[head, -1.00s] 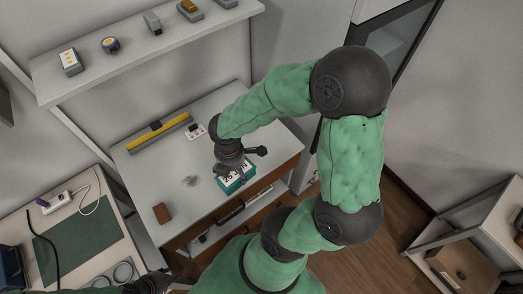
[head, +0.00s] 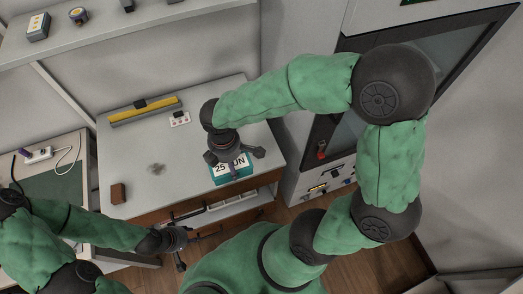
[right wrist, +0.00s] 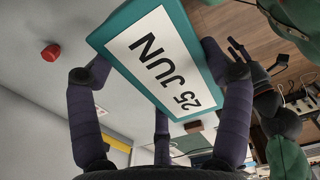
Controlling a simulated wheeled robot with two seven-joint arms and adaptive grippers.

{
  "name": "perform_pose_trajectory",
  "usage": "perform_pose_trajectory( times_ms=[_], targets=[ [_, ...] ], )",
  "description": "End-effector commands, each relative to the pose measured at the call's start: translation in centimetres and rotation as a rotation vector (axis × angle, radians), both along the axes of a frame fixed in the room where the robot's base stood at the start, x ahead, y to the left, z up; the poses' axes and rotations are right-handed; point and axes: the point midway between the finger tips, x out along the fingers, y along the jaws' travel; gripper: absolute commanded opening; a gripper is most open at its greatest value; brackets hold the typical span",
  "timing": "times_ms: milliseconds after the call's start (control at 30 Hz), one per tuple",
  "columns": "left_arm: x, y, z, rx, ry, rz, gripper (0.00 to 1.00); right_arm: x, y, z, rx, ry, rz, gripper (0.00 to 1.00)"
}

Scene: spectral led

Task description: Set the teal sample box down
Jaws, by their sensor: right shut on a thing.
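The teal sample box (head: 231,179) has a white label reading "25 JUN". It is at the front right edge of the light grey table (head: 125,165), under my right gripper (head: 238,163). In the right wrist view the box (right wrist: 150,60) lies between the dark fingers of that gripper, which is shut on it. I cannot tell whether the box's underside touches the table. My left gripper (head: 188,240) is empty with its fingers spread, in front of the table's edge and apart from the box.
A yellow bar-shaped tool (head: 145,111) and a small white block with red marks (head: 180,119) lie at the table's back. A brown block (head: 118,193) sits at the front left. The table's middle is mostly clear. A shelf (head: 100,48) hangs above the back.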

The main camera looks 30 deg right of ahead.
Motion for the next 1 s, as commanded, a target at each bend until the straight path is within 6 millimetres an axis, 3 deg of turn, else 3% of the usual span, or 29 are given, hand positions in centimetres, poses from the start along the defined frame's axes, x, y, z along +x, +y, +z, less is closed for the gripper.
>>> perform_pose_trajectory(
  times_ms=[400,633,1000],
  targets=[
    [0.0,0.0,-2.3,0.000,0.000,0.000,0.40,4.6,-7.4,-4.1,0.000,0.001,-0.007,0.36],
    [0.0,0.0,-3.6,0.000,0.000,0.000,0.40,6.1,-9.7,-7.7,-0.001,0.002,-0.002,0.36],
    [0.0,0.0,-4.4,0.000,0.000,0.000,0.40,7.1,-11.2,-9.9,0.000,0.001,-0.002,0.36]
  ],
)
